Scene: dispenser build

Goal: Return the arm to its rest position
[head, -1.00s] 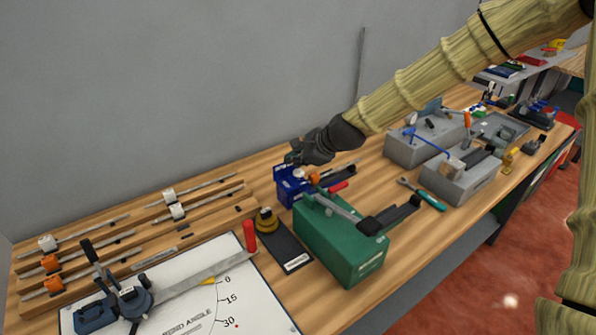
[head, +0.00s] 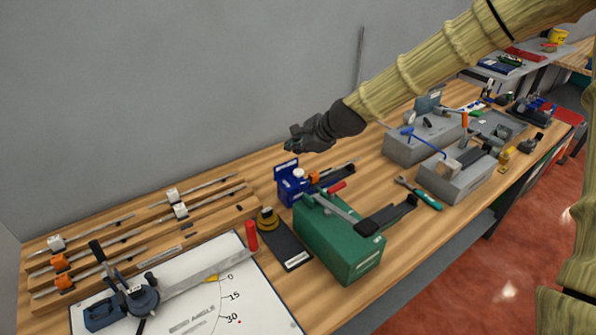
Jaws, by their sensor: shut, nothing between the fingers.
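My gripper (head: 293,142) is at the end of my arm, which reaches in from the upper right in a yellowish ribbed sleeve. The gripper is dark, shut and empty. It hangs in the air above the blue device (head: 291,182) on the wooden bench, apart from it, with the grey wall behind. The fingertips are small and dark in this view.
A green box with a lever (head: 338,243) stands in front of the blue device. A bend-angle board (head: 262,318) and wooden racks with rods (head: 205,217) are at the left. A wrench (head: 418,192) lies on the bench (head: 385,212).

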